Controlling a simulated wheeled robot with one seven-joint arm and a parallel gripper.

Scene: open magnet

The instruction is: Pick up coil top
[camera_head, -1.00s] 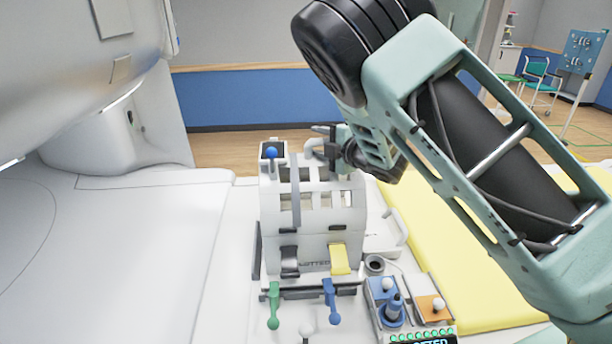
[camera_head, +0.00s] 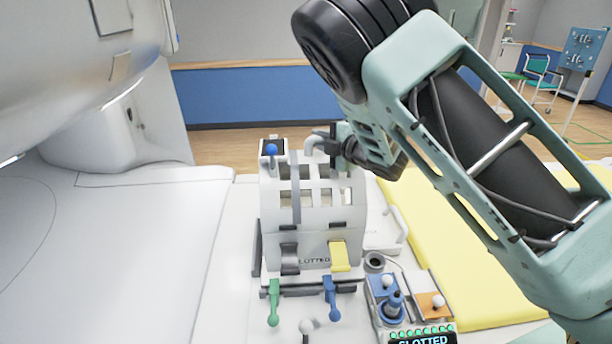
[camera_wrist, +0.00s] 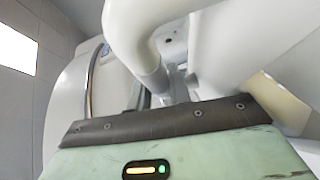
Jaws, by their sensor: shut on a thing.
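The coil top (camera_head: 313,215) is the white, slotted upper housing of the coil, with rows of openings, standing upright on the white table. A curved white handle (camera_head: 314,144) rises from its upper edge. My gripper (camera_head: 326,138) is at this handle, on the right side of the top, and is shut on it. In the wrist view, the white curved handle (camera_wrist: 140,45) fills the upper middle, above the dark edge of my green gripper body. My fingertips are small in the head view and their contact with the handle is partly hidden.
A blue-knobbed post (camera_head: 271,150) stands at the top left of the coil. Green (camera_head: 273,305) and blue (camera_head: 330,300) levers are in front. A control box (camera_head: 393,305) is at front right, beside a yellow pad (camera_head: 450,270). The large white scanner (camera_head: 70,60) is close on the left.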

